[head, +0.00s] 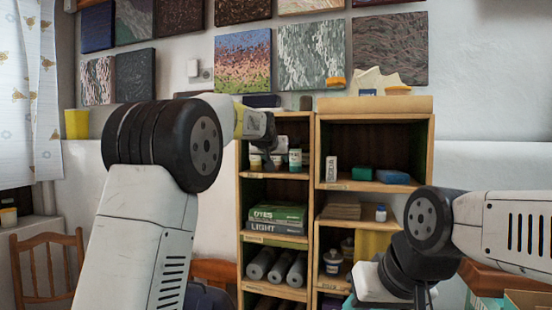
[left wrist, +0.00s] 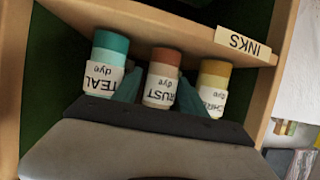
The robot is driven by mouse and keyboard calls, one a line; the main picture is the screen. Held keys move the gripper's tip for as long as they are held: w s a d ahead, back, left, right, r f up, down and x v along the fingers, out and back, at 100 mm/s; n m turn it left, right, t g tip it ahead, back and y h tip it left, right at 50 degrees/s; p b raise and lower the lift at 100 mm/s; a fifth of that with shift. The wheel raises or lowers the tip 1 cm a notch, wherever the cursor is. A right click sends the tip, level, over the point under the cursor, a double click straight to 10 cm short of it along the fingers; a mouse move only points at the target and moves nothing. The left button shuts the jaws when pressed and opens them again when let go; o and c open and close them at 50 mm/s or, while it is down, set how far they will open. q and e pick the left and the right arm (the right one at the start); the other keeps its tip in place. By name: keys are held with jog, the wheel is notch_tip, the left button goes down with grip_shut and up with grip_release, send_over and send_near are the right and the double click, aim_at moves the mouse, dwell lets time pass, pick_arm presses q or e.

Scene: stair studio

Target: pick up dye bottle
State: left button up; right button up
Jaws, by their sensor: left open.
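Dye bottles stand in a row on the upper left shelf. In the left wrist view, where they appear upside down, they are a teal bottle (left wrist: 105,62) labelled TEAL dye, a brown-orange bottle (left wrist: 161,76) labelled RUST dye, and a yellow bottle (left wrist: 212,88) with a partly hidden label. My left gripper (left wrist: 158,93) is open, with one teal finger on each side of the rust bottle; contact cannot be told. In the head view, my left gripper (head: 268,143) reaches into this shelf and partly hides the bottles; the teal bottle (head: 295,158) shows at right.
The shelf edge (left wrist: 145,34) carries an INKS label. A blue item (head: 392,177) lies in the right compartment. My right arm is in front of the lower right shelves.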

pick_arm(q)
jog(key=c, duration=1.1)
jog(key=shift+r, duration=0.1)
